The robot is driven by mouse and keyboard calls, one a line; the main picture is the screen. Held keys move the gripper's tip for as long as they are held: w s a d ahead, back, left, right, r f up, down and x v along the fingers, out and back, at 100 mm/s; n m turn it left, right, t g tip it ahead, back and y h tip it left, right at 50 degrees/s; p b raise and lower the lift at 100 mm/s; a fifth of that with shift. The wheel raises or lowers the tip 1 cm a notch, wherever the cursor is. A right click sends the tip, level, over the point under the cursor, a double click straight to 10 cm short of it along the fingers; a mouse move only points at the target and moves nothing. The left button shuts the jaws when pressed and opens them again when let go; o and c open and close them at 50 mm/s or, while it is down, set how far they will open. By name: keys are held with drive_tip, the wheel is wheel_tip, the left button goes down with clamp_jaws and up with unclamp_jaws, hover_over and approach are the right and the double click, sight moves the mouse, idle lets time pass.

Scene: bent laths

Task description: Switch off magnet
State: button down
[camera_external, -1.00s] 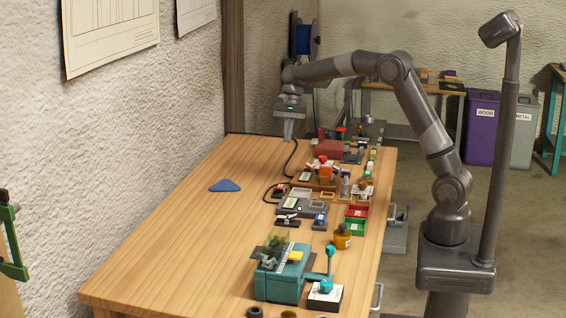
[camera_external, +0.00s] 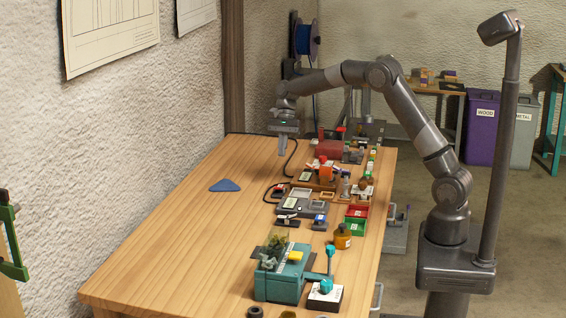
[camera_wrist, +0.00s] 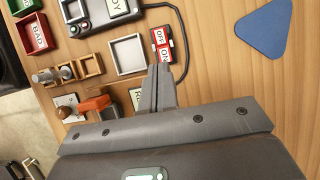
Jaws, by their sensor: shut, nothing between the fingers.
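A small switch (camera_wrist: 162,42) with a red body and white OFF and ON labels shows in the wrist view, just beyond my fingertips. A black cable runs from it. In the external view the switch (camera_external: 279,191) sits on the wooden table, small and dark red. I cannot tell which side of it is pressed. My gripper (camera_external: 282,153) hangs above the table, fingers pointing down, farther back than the switch in the external view. In the wrist view my gripper (camera_wrist: 161,72) is shut with nothing between the fingers, apart from the switch.
A square light tray (camera_wrist: 127,55) lies left of the switch in the wrist view, and a blue triangle (camera_wrist: 265,27) lies right. Small wooden trays, an orange part (camera_wrist: 94,104) and a red bin marked BAD (camera_wrist: 38,34) stand farther left. Bare table (camera_external: 190,225) lies at the left.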

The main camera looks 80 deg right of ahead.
drive_tip(key=x, duration=1.1)
drive_tip(key=shift+a+f+h, duration=0.15)
drive_tip(key=shift+a+h, duration=0.15)
drive_tip(key=shift+h, duration=0.2)
drive_tip(key=shift+d, duration=0.2)
